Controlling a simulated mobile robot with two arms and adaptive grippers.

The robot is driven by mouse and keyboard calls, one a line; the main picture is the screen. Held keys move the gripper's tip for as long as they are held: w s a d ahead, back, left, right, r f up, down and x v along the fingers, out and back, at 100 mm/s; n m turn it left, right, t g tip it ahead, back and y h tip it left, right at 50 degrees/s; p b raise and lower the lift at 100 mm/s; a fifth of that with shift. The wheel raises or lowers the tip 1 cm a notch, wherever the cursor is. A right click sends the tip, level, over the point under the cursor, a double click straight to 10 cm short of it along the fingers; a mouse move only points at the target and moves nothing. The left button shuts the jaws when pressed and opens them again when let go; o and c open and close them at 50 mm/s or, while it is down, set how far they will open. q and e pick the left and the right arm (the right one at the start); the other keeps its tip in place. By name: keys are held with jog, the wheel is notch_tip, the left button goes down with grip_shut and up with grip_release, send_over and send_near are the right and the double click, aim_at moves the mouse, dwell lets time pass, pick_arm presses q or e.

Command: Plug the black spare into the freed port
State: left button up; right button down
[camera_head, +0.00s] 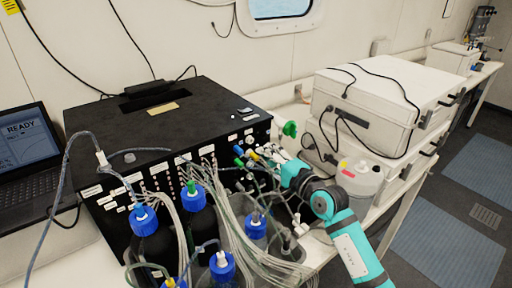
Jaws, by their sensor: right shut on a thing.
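The black instrument box (165,125) stands on the bench, its front panel crowded with labelled ports, plugs and thin tubes. My right gripper (274,166) reaches in from the right at this end, close to the panel. It is shut on a small connector, mostly hidden by the fingers and tubes. I cannot make out its colour or whether it touches a port. The black spare and the freed port cannot be told apart in the clutter. My left gripper is not in view.
Several blue-capped bottles (194,196) with bundled tubes crowd the front of the box. A green fitting (290,128) stands above my right gripper. White cases (365,105) and a white jug (358,180) are at right. A laptop (28,150) is at left.

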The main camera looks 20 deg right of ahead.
jog(key=shift+r, duration=0.4)
jog(key=shift+w+a+b, duration=0.3)
jog(key=shift+w+b, duration=0.05)
jog(key=shift+w, duration=0.25)
jog(key=shift+x, duration=0.85)
jog(key=shift+w+f, duration=0.1)
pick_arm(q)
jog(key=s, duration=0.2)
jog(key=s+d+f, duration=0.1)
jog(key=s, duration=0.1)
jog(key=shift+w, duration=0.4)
